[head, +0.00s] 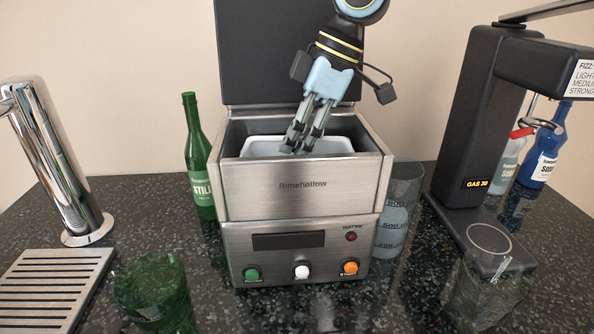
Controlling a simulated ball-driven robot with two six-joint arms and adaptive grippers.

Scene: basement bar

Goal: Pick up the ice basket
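The ice basket (335,145) is a light grey-white tub, seen by its rim inside the open top of the steel ice maker (303,186). My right gripper (299,147) reaches down from above, its fingers slanting into the opening at the basket. Two dark fingers show side by side below a pale blue palm. Their tips are close to the basket, but I cannot tell whether they touch or grip it. The lower part of the basket is hidden by the ice maker's front wall. My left gripper is not in view.
The ice maker's dark lid (265,50) stands raised behind. A green bottle (199,165) is close on its left and a measuring jug (398,210) close on its right. A chrome tap (50,165), drip tray (55,290), green glass (155,292), clear glass (485,290) and black soda machine (470,120) surround it.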

